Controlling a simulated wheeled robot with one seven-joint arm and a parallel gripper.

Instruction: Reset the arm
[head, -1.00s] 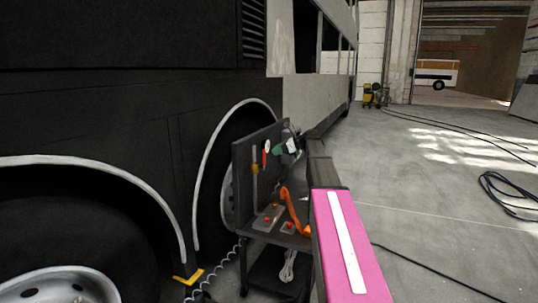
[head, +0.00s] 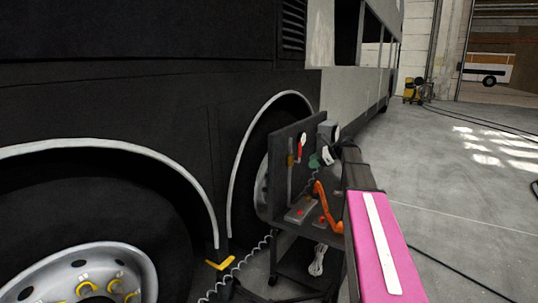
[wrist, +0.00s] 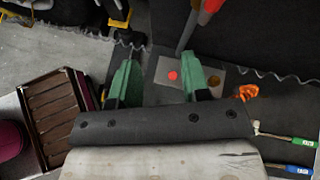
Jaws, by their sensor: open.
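My gripper (head: 321,158) is at the tool cart beside the coach, at the end of my pink and black arm (head: 385,255). In the wrist view my gripper (wrist: 158,65) shows two green fingers spread well apart, with nothing held between them. Beyond the fingers lies a grey plate (wrist: 225,73) with a red round button (wrist: 172,75). An orange item (wrist: 246,91) lies to the right of the fingers. In the head view the orange item (head: 329,208) is on the cart just below my gripper.
The dark cart (head: 285,236) has an upright tool panel (head: 279,170) and stands close to the coach wheel (head: 85,275). A coiled cable (head: 237,268) runs on the floor. A slatted wooden crate (wrist: 52,110) shows in the wrist view. Open concrete floor (head: 455,195) lies to the right.

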